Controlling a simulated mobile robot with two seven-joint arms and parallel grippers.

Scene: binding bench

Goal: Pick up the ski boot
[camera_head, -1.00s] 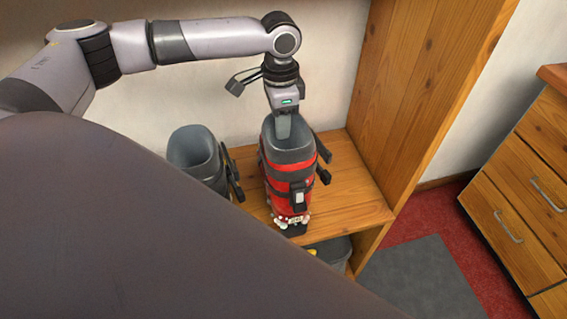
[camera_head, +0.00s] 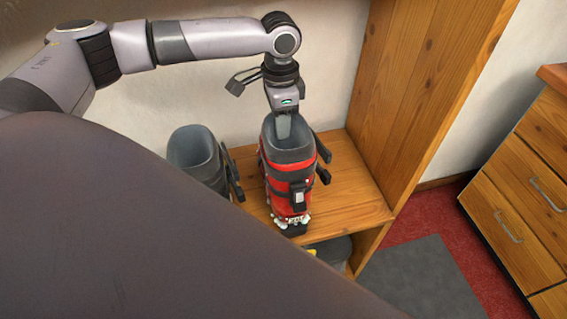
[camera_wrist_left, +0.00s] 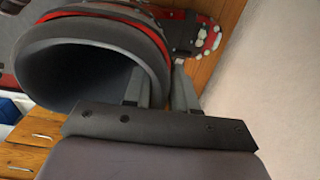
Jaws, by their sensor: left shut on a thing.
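The red and black ski boot (camera_head: 290,180) stands upright on the wooden shelf in the head view, with buckles on its front and right side. My left gripper (camera_head: 283,132) reaches down from above to the back of the boot's cuff and is shut on it. In the left wrist view the boot's grey cuff (camera_wrist_left: 150,45) fills the left, and the left gripper (camera_wrist_left: 158,92) has one finger inside the opening and one outside the wall. The fingertips are partly hidden by the cuff. My right gripper is not in view.
A second, grey boot (camera_head: 195,155) stands just left of the red one. The wooden shelf (camera_head: 355,190) has bare room to the right, up to an upright wooden panel (camera_head: 415,90). A dark container (camera_head: 333,252) sits below, and a drawer cabinet (camera_head: 535,185) stands far right.

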